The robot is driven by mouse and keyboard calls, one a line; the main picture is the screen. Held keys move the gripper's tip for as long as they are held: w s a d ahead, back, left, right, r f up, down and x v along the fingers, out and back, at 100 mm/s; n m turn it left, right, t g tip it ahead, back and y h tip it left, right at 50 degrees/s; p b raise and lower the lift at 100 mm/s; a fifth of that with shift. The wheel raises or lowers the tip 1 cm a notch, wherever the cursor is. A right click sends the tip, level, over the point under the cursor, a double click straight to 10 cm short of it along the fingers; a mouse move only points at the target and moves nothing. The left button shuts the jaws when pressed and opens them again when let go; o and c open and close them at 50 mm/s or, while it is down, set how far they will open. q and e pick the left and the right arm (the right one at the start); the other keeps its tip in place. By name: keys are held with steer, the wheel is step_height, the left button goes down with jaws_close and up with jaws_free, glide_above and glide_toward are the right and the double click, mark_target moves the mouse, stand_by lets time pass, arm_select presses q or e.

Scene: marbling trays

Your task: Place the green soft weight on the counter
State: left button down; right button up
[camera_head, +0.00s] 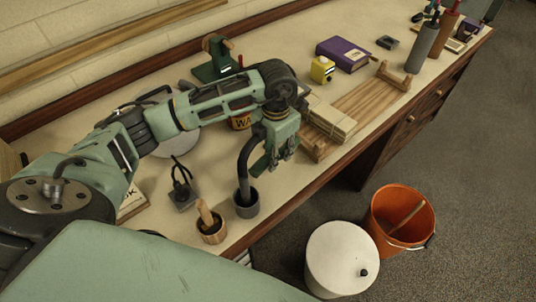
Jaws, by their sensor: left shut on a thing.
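My left gripper (281,160) is above the counter (167,220), near its front edge, pointing down. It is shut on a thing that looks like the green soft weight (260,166). Only a small green part shows beside the fingers, close in colour to the gripper itself, so its outline is hard to tell. It appears held above the counter, not resting on it. My right gripper is not in view.
A wooden rack (365,102), yellow box (322,69) and purple book (343,54) lie right. An orange bucket (383,222) and white bin (335,255) stand on the floor.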

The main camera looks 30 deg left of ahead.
arm_select(q)
steer(key=shift+w+a+f, duration=0.25)
steer(key=shift+a+f, duration=0.1)
steer(key=shift+a, duration=0.15)
steer(key=shift+w+a+f, duration=0.2)
steer(key=shift+a+f, duration=0.1)
steer(key=shift+a, duration=0.2)
step_height(320, 180, down, 3)
steer(key=shift+s+f+p, duration=0.1)
steer(key=shift+p, duration=0.6)
steer(key=shift+f, duration=0.4)
steer(key=shift+f, duration=0.15)
steer(key=c, duration=1.4)
jaws_free()
steer(key=shift+o, duration=0.2)
